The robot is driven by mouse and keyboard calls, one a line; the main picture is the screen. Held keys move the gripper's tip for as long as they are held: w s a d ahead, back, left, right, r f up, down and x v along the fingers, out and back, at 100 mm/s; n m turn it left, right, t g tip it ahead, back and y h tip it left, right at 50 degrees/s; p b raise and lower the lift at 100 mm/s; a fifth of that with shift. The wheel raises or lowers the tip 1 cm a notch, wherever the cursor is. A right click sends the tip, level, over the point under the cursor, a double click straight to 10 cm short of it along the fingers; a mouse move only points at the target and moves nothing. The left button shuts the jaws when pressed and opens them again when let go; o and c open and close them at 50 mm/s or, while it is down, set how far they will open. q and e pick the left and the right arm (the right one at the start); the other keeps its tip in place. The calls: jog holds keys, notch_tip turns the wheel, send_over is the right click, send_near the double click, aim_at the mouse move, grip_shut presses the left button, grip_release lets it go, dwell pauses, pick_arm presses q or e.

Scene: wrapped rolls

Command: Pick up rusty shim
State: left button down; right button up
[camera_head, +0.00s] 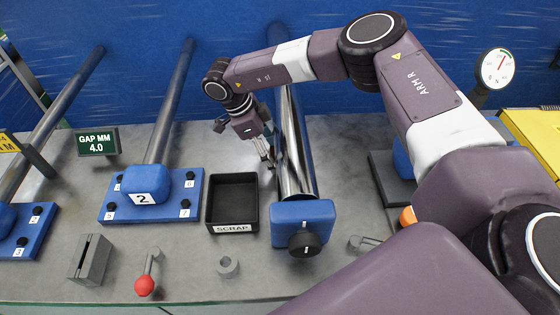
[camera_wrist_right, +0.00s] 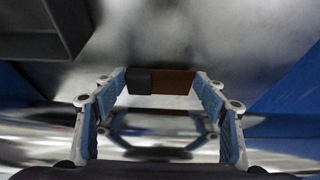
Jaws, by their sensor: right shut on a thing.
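My right gripper (camera_head: 268,160) reaches down between the black scrap tray (camera_head: 255,205) and the shiny metal roll (camera_head: 294,150). In the right wrist view its fingers (camera_wrist_right: 160,85) are shut on a thin rusty-brown shim (camera_wrist_right: 175,82), which spans the gap between the fingertips. A dark block-like part (camera_wrist_right: 139,82) sits at the shim's left end. In the head view the shim is too small or hidden to make out. My left gripper is not in view.
The tray is empty and carries a SCRAP label. Blue block 2 (camera_head: 150,190), a red-knobbed lever (camera_head: 145,284), a slotted grey block (camera_head: 90,260) and a grey ring (camera_head: 228,266) stand on the bench. A dial gauge (camera_head: 496,69) is at right.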

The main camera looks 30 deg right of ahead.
jog(key=shift+r+b, duration=0.55)
jog(key=w+a+b, duration=0.1)
jog(key=a, duration=0.1)
jog(key=w+a+b, duration=0.1)
jog(key=a, duration=0.2)
jog(key=w+a, duration=0.1)
jog(key=a, duration=0.1)
jog(key=shift+w+a+f+b, duration=0.15)
jog(key=shift+a+b, duration=0.05)
jog(key=shift+b, duration=0.2)
notch_tip(320, 180, up, 14)
jog(key=b, duration=0.1)
jog(key=shift+b, duration=0.4)
